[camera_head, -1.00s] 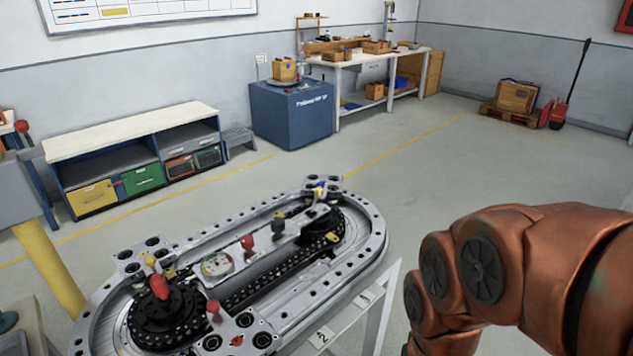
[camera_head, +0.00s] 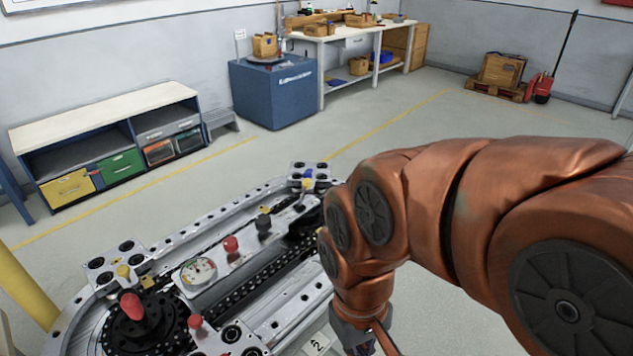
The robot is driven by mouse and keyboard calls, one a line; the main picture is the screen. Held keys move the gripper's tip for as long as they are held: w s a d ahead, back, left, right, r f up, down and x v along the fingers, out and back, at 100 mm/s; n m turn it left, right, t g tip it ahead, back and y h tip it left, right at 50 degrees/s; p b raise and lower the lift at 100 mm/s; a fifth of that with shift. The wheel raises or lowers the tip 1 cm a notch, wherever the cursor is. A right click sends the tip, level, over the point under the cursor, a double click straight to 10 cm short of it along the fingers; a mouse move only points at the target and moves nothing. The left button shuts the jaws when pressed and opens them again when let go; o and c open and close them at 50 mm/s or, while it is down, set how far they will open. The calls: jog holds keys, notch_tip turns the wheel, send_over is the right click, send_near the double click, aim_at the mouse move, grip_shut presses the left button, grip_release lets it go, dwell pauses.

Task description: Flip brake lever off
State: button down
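The ring track (camera_head: 160,247) is a grey metal oval on a stand at the lower left. A large red-knobbed lever (camera_head: 131,306) stands on its black left hub. A smaller red knob (camera_head: 231,244) sits on the centre plate beside a round gauge (camera_head: 198,272). Another red knob (camera_head: 195,322) is near the front edge, and a black knob (camera_head: 264,222) is farther back. I cannot tell which is the brake lever. My gripper (camera_head: 362,342) is only partly visible at the bottom edge, right of the track's front side; its fingertips are out of frame. My arm hides the track's right end.
A low shelf unit (camera_head: 100,122) with yellow and green bins stands against the wall. A blue cabinet (camera_head: 273,92) and a workbench (camera_head: 360,32) are behind. A pallet with a box (camera_head: 502,70) is at the far right. The floor between is clear.

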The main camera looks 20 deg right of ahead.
jog(key=w+a+r+m+y+b, duration=0.1)
jog(key=w+a+y+b, duration=0.4)
jog(key=w, duration=0.5)
jog(key=w+a+r+m+y+b, duration=0.15)
jog(key=w+a+y+b, duration=0.35)
jog(key=w, duration=0.5)
jog(key=w+d+r+m+t+y+b, duration=0.15)
jog(key=w+d+t+y+b, duration=0.35)
jog(key=w+d, duration=0.55)
jog(key=w+d+f+m+t+b, duration=0.1)
jog(key=d+f+m+t+b, duration=0.1)
jog(key=d, duration=0.6)
jog(key=w+d+f+m+t+b, duration=0.2)
jog(key=d+t, duration=0.1)
jog(key=d, duration=0.5)
jog(key=w+d+f+m+t+y+b, duration=0.1)
jog(key=w+d+f+t+b, duration=0.1)
jog(key=d, duration=0.7)
jog(key=shift+w+d+f+m+t, duration=0.1)
jog(key=shift+w+f+m+t, duration=0.1)
jog(key=shift+m+t, duration=0.3)
jog(key=shift+w, duration=0.1)
